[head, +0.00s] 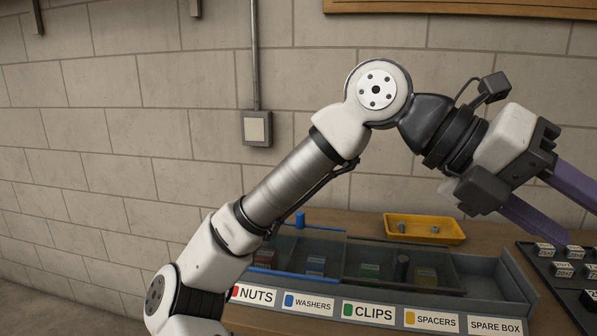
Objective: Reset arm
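My arm rises from the lower left and bends over toward the right. My gripper (572,215) is at the right edge of the head view, above the bench. Its two purple fingers are spread apart with a gap between them, and I see nothing held. The upper finger runs out of the frame, so its tip is hidden.
Below the arm is a grey compartment box (452,306) labelled nuts, washers, clips, spacers and spare box. A blue-edged clear cover lies over its left part. A yellow tray (446,238) with small parts sits behind it. A black rack (540,268) of labelled blocks is below the gripper.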

